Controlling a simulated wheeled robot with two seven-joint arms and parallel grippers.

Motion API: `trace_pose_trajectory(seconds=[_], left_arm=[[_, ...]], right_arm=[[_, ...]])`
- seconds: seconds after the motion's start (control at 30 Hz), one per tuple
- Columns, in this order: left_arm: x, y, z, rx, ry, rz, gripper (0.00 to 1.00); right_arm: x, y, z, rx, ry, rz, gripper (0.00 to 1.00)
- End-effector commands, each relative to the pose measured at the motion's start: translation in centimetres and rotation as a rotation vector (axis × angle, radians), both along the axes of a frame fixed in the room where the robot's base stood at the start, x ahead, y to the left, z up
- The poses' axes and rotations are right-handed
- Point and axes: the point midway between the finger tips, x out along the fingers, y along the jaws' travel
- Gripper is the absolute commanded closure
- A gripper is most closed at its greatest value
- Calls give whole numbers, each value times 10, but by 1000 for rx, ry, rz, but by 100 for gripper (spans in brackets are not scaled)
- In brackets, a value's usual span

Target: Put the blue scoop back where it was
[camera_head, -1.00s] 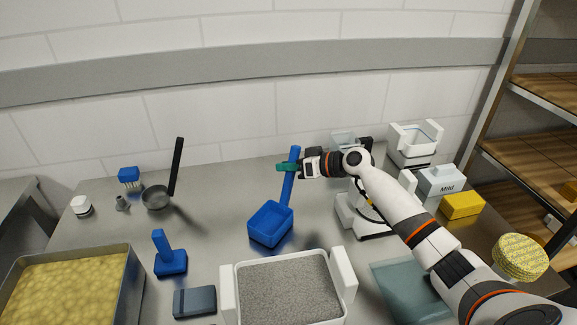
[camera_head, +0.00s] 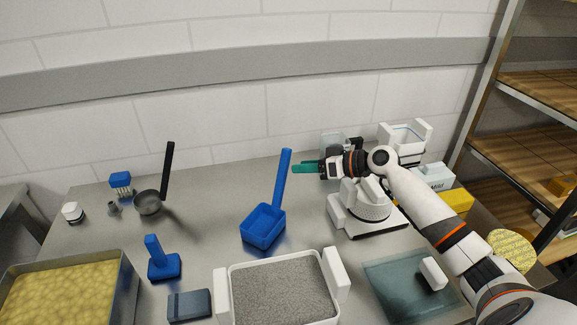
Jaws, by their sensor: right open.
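The blue scoop (camera_head: 263,226) stands on the steel table near the middle, its square bowl down and its long handle (camera_head: 283,178) pointing up and slightly right. My right gripper (camera_head: 300,167), with green fingers, is just to the right of the upper handle. It is open and empty, and a small gap shows between its fingertips and the handle. My left gripper is not in the view.
A white-walled container of grey grains (camera_head: 283,290) stands in front of the scoop. A blue stamp-like tool (camera_head: 163,265), a dark pan (camera_head: 148,204) and a tray of yellow pieces (camera_head: 65,290) are to the left. A white scale-like device (camera_head: 365,207) stands to the right, below my arm.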

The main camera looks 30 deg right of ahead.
Motion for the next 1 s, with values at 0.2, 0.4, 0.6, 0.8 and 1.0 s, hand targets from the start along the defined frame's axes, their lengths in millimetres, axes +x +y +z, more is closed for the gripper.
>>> trace_pose_trajectory(seconds=[0.2,0.4,0.6,0.8,1.0], left_arm=[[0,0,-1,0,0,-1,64],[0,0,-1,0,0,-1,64],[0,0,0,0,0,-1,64],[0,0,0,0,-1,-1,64],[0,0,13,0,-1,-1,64]], right_arm=[[-24,-19,10,-1,0,1,58],[-30,-23,14,0,0,2,58],[-30,-23,14,0,0,2,58],[-30,-23,14,0,0,2,58],[-30,-23,27,0,-1,1,58]])
